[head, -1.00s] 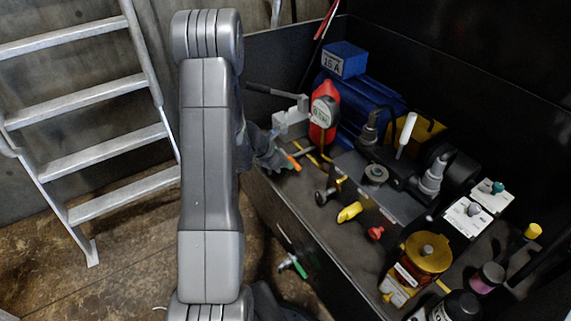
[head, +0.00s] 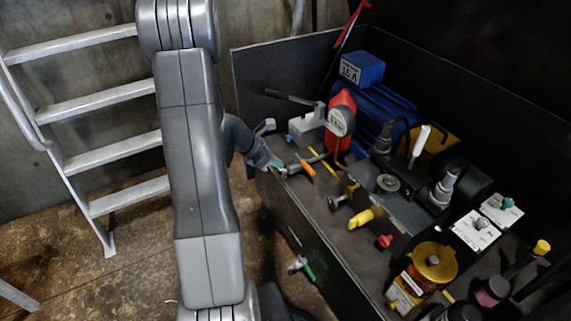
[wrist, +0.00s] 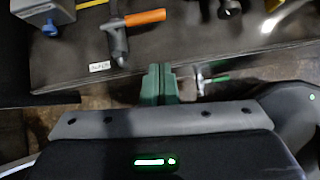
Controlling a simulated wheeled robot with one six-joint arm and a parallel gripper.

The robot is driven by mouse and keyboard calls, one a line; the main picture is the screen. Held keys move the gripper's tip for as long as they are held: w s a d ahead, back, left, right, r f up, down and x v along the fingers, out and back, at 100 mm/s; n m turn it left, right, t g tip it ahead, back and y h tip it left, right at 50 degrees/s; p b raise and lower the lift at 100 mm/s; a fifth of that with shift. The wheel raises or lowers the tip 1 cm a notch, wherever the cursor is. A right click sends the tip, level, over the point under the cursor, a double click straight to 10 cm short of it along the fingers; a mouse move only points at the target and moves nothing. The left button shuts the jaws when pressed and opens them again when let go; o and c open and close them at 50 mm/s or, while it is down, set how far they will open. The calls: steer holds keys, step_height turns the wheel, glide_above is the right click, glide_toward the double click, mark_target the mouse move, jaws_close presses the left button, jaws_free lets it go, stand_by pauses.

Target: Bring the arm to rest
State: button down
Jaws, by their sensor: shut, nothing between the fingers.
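My gripper (wrist: 160,84) is shut and empty, its two green fingers side by side in the wrist view. In that view it points toward the front edge of a dark bench surface (wrist: 190,50). In the head view my gripper (head: 277,166) is small and partly hidden behind my own grey arm, near the left front edge of the compactor bin (head: 300,225). An orange-handled tool (wrist: 135,20) lies on the surface ahead of the fingers, and it also shows in the head view (head: 307,168).
A metal ladder (head: 100,108) stands at the left. Floor shows between ladder and bin.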

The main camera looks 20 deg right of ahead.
steer(key=shift+a+r, duration=0.4)
steer(key=shift+r, duration=0.05)
steer(key=d+r+b+x, duration=0.1)
steer(key=d+b+x, duration=0.1)
steer(key=x, duration=1.1)
steer(key=shift+w+r+b, duration=0.3)
steer(key=shift+w+b, duration=0.2)
